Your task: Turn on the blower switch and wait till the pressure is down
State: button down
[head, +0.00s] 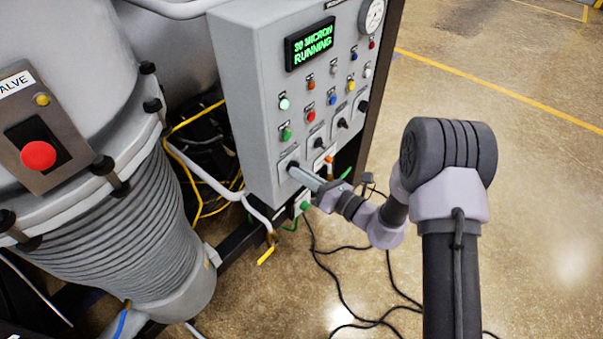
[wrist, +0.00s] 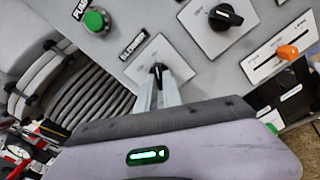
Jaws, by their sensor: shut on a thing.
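The blower switch (wrist: 157,69) is a small black knob on a pale square plate, beside a label reading BLOWER (wrist: 133,43) in the wrist view. My gripper (wrist: 158,88) is shut on this knob, with a finger on each side of it. In the head view my gripper (head: 296,171) reaches the lower left of the grey control panel (head: 262,110), and its fingers hide the knob there. The green display (head: 310,45) at the panel's top reads 30 MICRON RUNNING.
Near the blower switch are a green button (wrist: 95,20), another black knob (wrist: 225,15) and an orange-handled switch (wrist: 287,52). A round gauge (head: 372,16) sits at the panel's top right. A ribbed grey vessel (head: 130,230) stands at left. Black cables (head: 335,285) lie on the floor.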

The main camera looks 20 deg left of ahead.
jog(key=shift+f, duration=0.1)
jog(key=c, duration=1.5)
grip_release()
jog(key=p+v, duration=0.1)
jog(key=v, duration=1.6)
jog(key=shift+s+d, duration=0.2)
